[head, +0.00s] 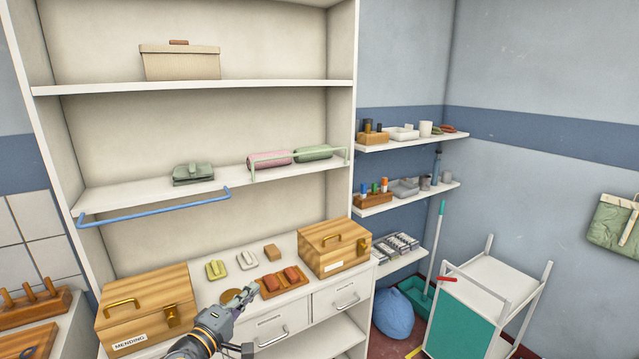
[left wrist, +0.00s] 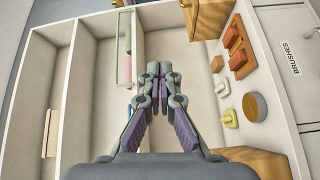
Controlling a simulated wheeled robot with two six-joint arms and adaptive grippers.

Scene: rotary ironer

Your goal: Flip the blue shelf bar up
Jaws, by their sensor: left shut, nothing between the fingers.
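The blue shelf bar (head: 155,208) is on the front of the left half of the middle shelf (head: 130,195) in the head view. It hangs down, slightly below the shelf's front edge. I cannot make it out clearly in the left wrist view. My left gripper (head: 250,291) is shut and empty, low in front of the counter and well below and to the right of the bar. Its closed fingers also show in the left wrist view (left wrist: 159,70). My right gripper is in neither view.
A pale green bar (head: 300,153) stands raised before pink and green rolls (head: 270,158). A green bundle (head: 193,174) sits behind the blue bar. Wooden boxes (head: 334,247) and a brush tray (head: 283,283) stand on the counter. Open space lies between counter and shelf.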

